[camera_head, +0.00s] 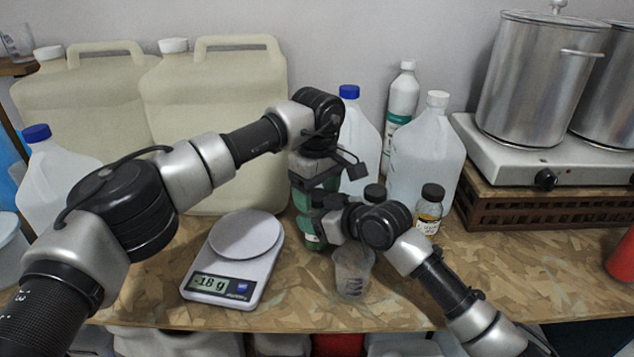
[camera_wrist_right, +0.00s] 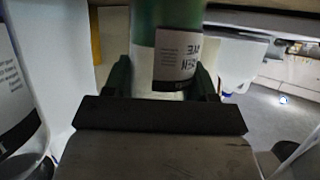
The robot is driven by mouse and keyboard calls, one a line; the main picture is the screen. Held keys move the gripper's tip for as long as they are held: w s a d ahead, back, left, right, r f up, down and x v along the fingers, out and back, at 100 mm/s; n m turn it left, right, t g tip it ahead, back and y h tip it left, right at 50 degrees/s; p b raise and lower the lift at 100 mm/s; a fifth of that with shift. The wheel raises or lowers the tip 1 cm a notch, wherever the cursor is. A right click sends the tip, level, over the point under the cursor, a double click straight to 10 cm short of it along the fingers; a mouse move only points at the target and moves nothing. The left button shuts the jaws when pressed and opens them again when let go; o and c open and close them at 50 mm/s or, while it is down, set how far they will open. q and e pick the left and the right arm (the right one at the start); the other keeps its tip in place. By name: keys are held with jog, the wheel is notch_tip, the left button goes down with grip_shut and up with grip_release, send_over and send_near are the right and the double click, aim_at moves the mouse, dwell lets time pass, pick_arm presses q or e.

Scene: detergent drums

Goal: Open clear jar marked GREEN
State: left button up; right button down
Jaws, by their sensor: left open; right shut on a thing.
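The clear jar marked GREEN (camera_head: 312,238) stands on the bench, right of the scale, with green contents. Both grippers and forearms cover much of it. In the right wrist view its green body and white label (camera_wrist_right: 178,58) show between the fingers, the lettering inverted. My right gripper (camera_head: 328,222) is shut on the jar's side; its dark green fingers (camera_wrist_right: 163,82) lie either side of the jar in the wrist view. My left gripper (camera_head: 315,185) points down over the jar's top, open. The lid is hidden, so I cannot tell whether the left fingers touch it.
A scale (camera_head: 232,260) with a lit display stands at left. A clear beaker (camera_head: 352,272) sits below my right wrist. A small black-capped bottle (camera_head: 430,210), large white jugs (camera_head: 425,150), canisters (camera_head: 215,110) and a pot (camera_head: 540,80) on a hotplate stand around.

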pick_arm(q)
jog(key=c, duration=0.9)
jog(key=n, duration=0.3)
jog(key=shift+c, duration=0.3)
jog(key=o, duration=1)
jog(key=shift+r, duration=0.15)
